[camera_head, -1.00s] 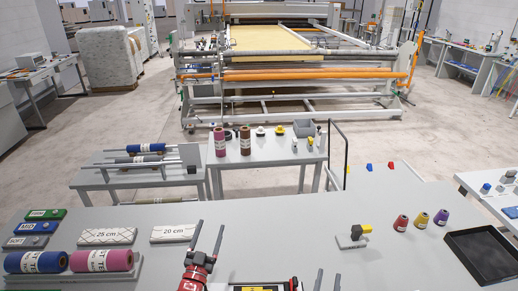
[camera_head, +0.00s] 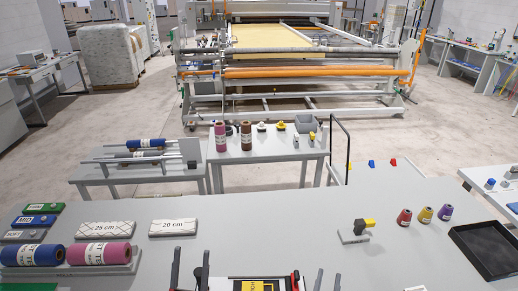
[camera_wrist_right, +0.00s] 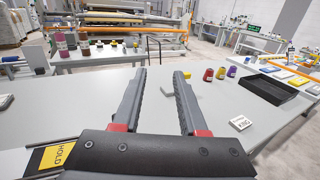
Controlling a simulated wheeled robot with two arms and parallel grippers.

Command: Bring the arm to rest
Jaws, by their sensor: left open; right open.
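My left gripper (camera_head: 190,268) is at the bottom edge of the head view, over the near table, with its two dark fingers apart and nothing between them. My right gripper (camera_head: 327,282) shows only its fingertips at the bottom of the head view. In the right wrist view its two grey fingers (camera_wrist_right: 158,85) are spread apart and empty above the table. The grey worktable (camera_head: 210,205) lies under both grippers. The arm links are mostly out of view.
A panel with a yellow HOLD label (camera_head: 262,285) lies between the grippers. Blue (camera_head: 34,254) and pink (camera_head: 100,253) rolls are at the left. A small yellow-topped device (camera_head: 356,232), several thread cones (camera_head: 424,215) and a black tray (camera_head: 488,248) are at the right. The table's middle is clear.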

